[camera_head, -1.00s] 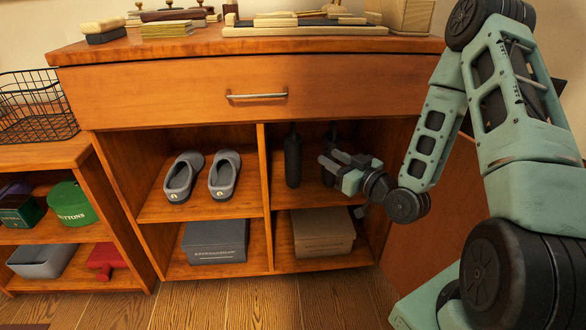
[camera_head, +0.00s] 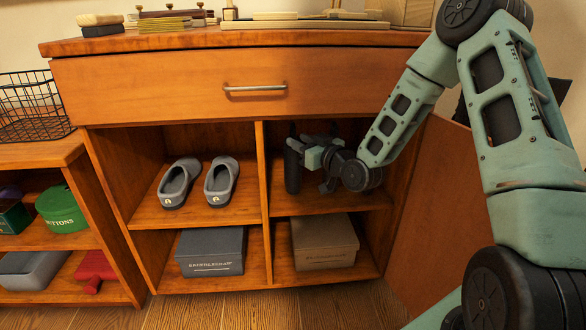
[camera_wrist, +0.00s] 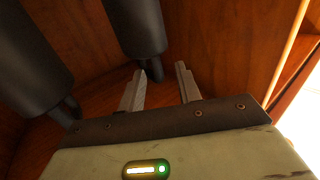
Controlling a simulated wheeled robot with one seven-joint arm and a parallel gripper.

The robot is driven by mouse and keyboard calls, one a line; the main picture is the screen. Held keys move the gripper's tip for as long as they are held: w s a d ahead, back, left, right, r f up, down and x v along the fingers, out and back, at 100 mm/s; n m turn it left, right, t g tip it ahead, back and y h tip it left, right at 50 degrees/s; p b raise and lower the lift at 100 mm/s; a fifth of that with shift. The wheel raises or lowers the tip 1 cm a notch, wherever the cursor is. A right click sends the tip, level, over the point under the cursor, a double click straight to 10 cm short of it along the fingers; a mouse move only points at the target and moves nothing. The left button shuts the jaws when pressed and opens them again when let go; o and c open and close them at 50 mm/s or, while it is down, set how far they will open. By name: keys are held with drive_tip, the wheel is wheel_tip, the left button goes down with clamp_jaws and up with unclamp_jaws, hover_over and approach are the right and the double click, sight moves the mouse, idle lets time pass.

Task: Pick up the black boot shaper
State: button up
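A black boot shaper (camera_head: 292,172) stands in the upper right compartment of the cabinet. My gripper (camera_head: 303,150) is inside that compartment, right against or just in front of it; the head view does not show whether they touch. In the wrist view two dark, rounded shaper bodies show, one at the left (camera_wrist: 30,60) and one at the top middle (camera_wrist: 136,25), each with a narrower end. My gripper's two fingers (camera_wrist: 160,70) are apart, with nothing clearly held between them. The middle shaper's narrow end lies near the left fingertip. My gripper partly hides the second shaper in the head view.
Grey clogs (camera_head: 200,183) stand in the upper left compartment. Boxes (camera_head: 323,242) sit on the lower shelf. The compartment's divider (camera_head: 264,190) is close left of the shaper, and an orange side panel (camera_head: 425,215) stands at the right. The drawer (camera_head: 240,88) above is shut.

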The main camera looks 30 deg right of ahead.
sight(295, 138)
drive_tip(key=shift+w+a+f+b, duration=0.1)
drive_tip(key=shift+w+b, duration=0.2)
drive_tip(key=shift+w, duration=0.65)
drive_tip(key=shift+w+a+f+b, duration=0.1)
drive_tip(key=shift+w+b, duration=0.2)
drive_tip(key=shift+w, duration=0.6)
clamp_jaws()
drive_tip(key=shift+r, duration=0.1)
